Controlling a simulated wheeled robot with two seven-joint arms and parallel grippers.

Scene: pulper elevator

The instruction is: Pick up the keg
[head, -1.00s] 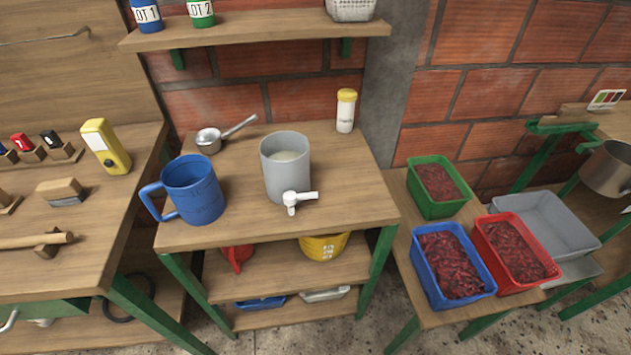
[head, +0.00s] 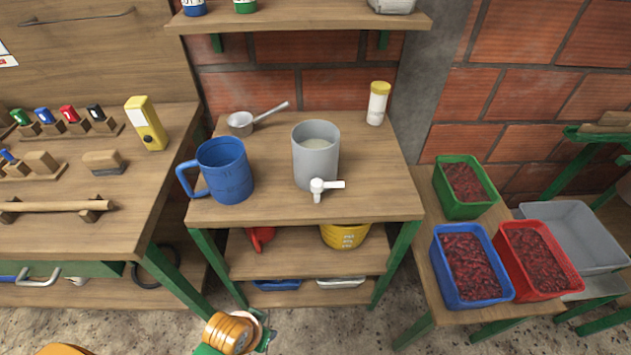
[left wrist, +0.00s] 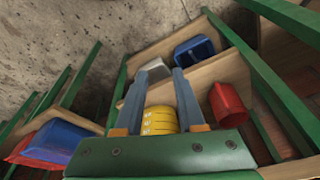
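The keg (head: 315,157) appears to be the grey cylinder with a white tap (head: 322,188) at its front base. It stands upright on the middle table top (head: 270,209), filled with something pale. I do not make it out in the left wrist view. My left gripper (left wrist: 161,72) shows two fingers spread apart with nothing held between them. Beyond the gap is the lower shelf with a yellow bucket (left wrist: 160,120). In the head view, part of my left arm shows at the bottom edge, in front of and below the table. My right gripper is not in view.
A blue mug (head: 225,172) stands left of the keg. Blue (head: 470,302), red (head: 565,293) and green (head: 441,208) crates sit right. A shelf (head: 300,24) hangs above. The table top before the keg is clear.

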